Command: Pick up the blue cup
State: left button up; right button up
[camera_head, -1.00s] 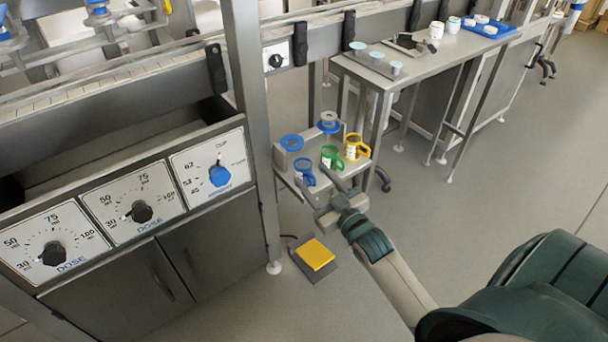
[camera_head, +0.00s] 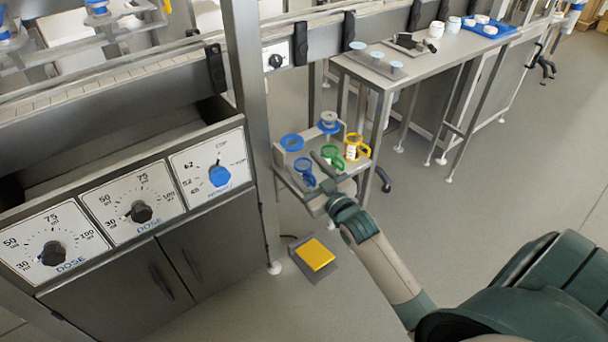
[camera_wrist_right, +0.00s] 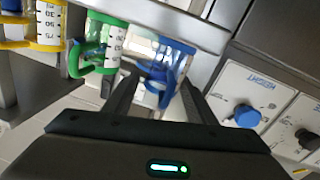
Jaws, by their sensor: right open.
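The blue cup (camera_head: 305,171), clear with a blue rim and handle, stands on a small metal shelf (camera_head: 289,180). It also shows in the right wrist view (camera_wrist_right: 171,62), ahead of and between my finger tips. My right gripper (camera_head: 303,167) is open and empty, with its fingers reaching toward the cup; whether they touch it I cannot tell. Both dark fingers also show in the right wrist view (camera_wrist_right: 160,85). The green cup (camera_head: 331,157) and yellow cup (camera_head: 356,147) stand beside the blue one. My left gripper is not in view.
Blue-rimmed round parts (camera_head: 292,142) sit behind the cups on the shelf. A steel post (camera_head: 250,120) and a dial panel (camera_head: 210,170) are to the left. A yellow pedal (camera_head: 315,254) lies on the floor below. A steel table (camera_head: 410,75) stands behind.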

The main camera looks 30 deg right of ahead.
jog(key=c, duration=0.9)
jog(key=shift+c, duration=0.2)
